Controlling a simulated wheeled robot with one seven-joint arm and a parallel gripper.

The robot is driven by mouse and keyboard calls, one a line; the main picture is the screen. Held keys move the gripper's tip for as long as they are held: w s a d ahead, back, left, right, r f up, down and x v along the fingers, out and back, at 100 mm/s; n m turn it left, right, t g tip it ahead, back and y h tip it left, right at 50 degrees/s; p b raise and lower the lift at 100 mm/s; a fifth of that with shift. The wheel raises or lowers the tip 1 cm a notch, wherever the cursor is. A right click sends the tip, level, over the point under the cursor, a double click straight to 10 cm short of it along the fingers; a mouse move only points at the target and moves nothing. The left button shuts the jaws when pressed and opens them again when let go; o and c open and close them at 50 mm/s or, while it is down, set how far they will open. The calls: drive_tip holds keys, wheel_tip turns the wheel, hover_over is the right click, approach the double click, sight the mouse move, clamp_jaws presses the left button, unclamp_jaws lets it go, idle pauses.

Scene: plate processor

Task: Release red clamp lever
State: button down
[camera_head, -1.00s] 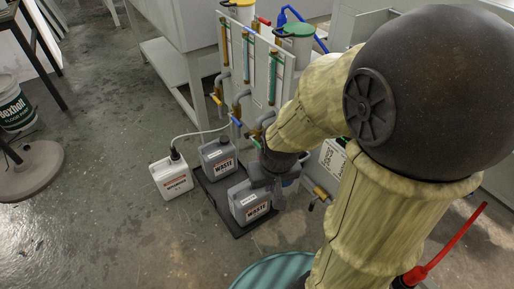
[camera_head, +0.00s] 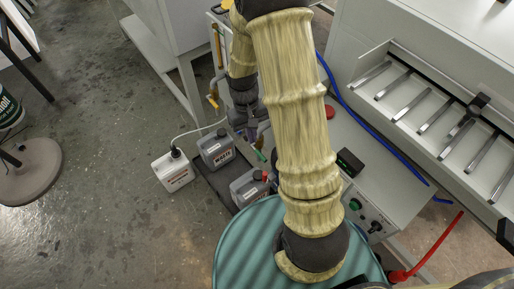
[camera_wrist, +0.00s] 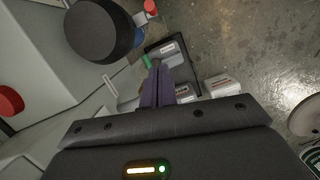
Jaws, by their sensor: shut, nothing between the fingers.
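A long thin red piece (camera_head: 441,245) slants up and right from the right rim of the teal ribbed drum (camera_head: 228,250) in the head view. It looks like a lever, but I cannot tell for sure. My gripper shows in the wrist view (camera_wrist: 157,68) with its purple fingers shut and empty, pointing toward the waste cans and a green-handled part. A small red part (camera_head: 265,175) shows above a grey can.
Grey waste cans (camera_head: 216,150) and a white can (camera_head: 172,170) stand on the floor at left. A bench with a control box (camera_head: 368,215), a red button (camera_head: 329,112) and a blue hose (camera_head: 365,122) lies at right.

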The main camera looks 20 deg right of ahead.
sight(265, 178)
drive_tip(key=shift+s+d, duration=0.1)
idle(0.3)
drive_tip(key=s+f+b, duration=0.3)
drive_tip(key=s+f, duration=0.3)
drive_tip(key=f, duration=0.3)
drive_tip(key=shift+d+f, duration=0.35)
idle(0.4)
